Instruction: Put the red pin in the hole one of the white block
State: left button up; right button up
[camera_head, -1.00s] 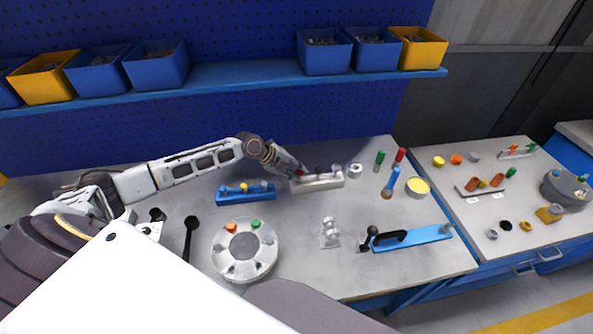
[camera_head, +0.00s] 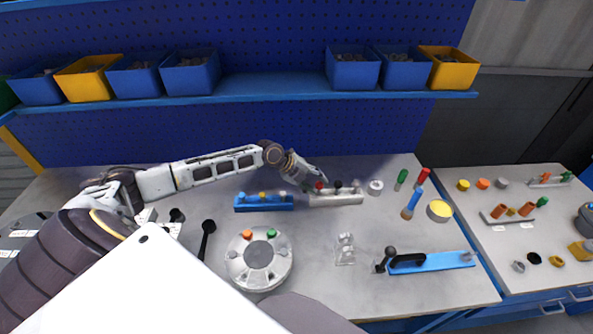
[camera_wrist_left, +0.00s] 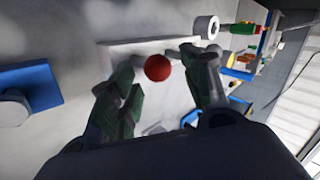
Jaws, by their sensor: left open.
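The white block (camera_head: 340,200) lies on the bench beside a blue block, with dark and grey pegs on its top. The red pin (camera_head: 319,185) stands at the left end of the white block and looks upright; how deep it sits cannot be seen. In the left wrist view its round red head (camera_wrist_left: 157,67) shows over the pale block (camera_wrist_left: 118,55). My left gripper (camera_head: 314,182) is at the pin, its open fingers on either side of the red head, with visible gaps. My right gripper is not in view.
The blue block (camera_head: 263,205) with coloured pegs is just left of the white block. A white ring (camera_head: 375,187) is to its right. A round grey fixture (camera_head: 258,262), a clear stepped part (camera_head: 345,249) and a blue plate with a black handle (camera_head: 440,262) lie nearer.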

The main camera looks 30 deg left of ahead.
pick_arm(q)
jog(key=b+v, duration=0.1)
jog(key=v, duration=1)
dwell(0.6)
jog(key=shift+s, duration=0.1)
